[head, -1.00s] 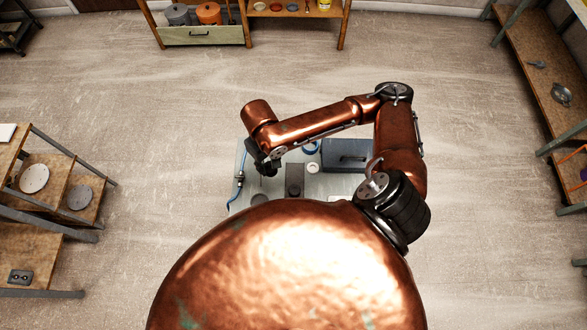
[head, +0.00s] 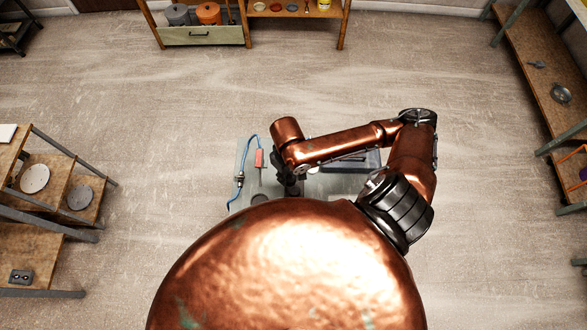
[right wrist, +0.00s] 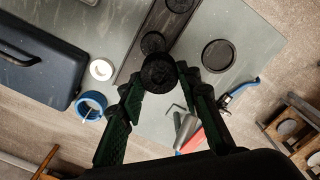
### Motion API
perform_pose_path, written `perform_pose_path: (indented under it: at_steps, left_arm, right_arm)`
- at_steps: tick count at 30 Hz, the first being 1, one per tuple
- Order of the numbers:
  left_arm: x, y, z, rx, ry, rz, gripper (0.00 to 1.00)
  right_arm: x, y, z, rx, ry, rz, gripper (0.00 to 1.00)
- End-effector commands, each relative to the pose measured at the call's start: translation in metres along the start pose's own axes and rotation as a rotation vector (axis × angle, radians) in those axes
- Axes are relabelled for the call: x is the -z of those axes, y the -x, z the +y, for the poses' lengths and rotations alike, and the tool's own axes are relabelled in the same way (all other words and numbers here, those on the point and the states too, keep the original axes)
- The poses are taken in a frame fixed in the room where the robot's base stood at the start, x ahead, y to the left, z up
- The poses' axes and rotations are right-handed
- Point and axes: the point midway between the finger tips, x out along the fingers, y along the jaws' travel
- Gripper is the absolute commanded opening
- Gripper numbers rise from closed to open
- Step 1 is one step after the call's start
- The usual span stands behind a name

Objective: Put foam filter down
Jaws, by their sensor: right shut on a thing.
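My right gripper (right wrist: 158,80) is shut on a round black piece, which looks like the foam filter (right wrist: 158,70). It holds the piece by its sides, over the grey worktop (right wrist: 222,20). Beyond the piece lies a long dark strip (right wrist: 128,62) with round dark parts on it. In the wrist view the held piece lies close to one of these rounds (right wrist: 153,42); I cannot tell whether they touch. In the head view my right gripper (head: 290,187) is dark and partly hidden by my arm and body, and the filter is hidden there. My left gripper is out of view.
A flat black disc (right wrist: 217,55) lies apart on the worktop.

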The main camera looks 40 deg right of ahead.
Motion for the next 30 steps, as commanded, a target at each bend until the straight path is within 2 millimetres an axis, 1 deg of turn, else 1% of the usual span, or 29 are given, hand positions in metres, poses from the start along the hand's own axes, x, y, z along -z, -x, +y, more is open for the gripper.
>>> perform_pose_path:
  at_steps: [1,7,9,15,23,24,27,30]
  left_arm:
    - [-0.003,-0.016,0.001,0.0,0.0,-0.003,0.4]
    - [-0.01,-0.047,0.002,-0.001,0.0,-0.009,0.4]
    - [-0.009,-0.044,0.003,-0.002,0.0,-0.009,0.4]
    - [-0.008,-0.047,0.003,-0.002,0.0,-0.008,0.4]
    - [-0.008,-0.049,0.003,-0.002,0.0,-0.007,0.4]
    - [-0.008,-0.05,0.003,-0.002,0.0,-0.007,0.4]
    - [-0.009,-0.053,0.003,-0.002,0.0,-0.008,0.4]
    - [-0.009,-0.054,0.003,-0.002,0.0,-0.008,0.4]
  right_arm:
    - [0.005,-0.01,0.007,-0.004,-0.002,0.002,0.12]
    - [0.021,-0.023,0.032,-0.004,-0.003,0.001,0.12]
    - [0.025,-0.033,0.04,-0.001,-0.006,-0.006,0.12]
    - [0.039,-0.059,0.059,0.0,-0.002,-0.002,0.12]
    - [0.046,-0.073,0.069,-0.001,-0.002,-0.001,0.12]
    - [0.048,-0.077,0.072,-0.001,-0.003,-0.002,0.12]
    - [0.047,-0.094,0.07,0.002,0.0,-0.003,0.12]
    - [0.047,-0.105,0.07,0.0,0.001,-0.002,0.12]
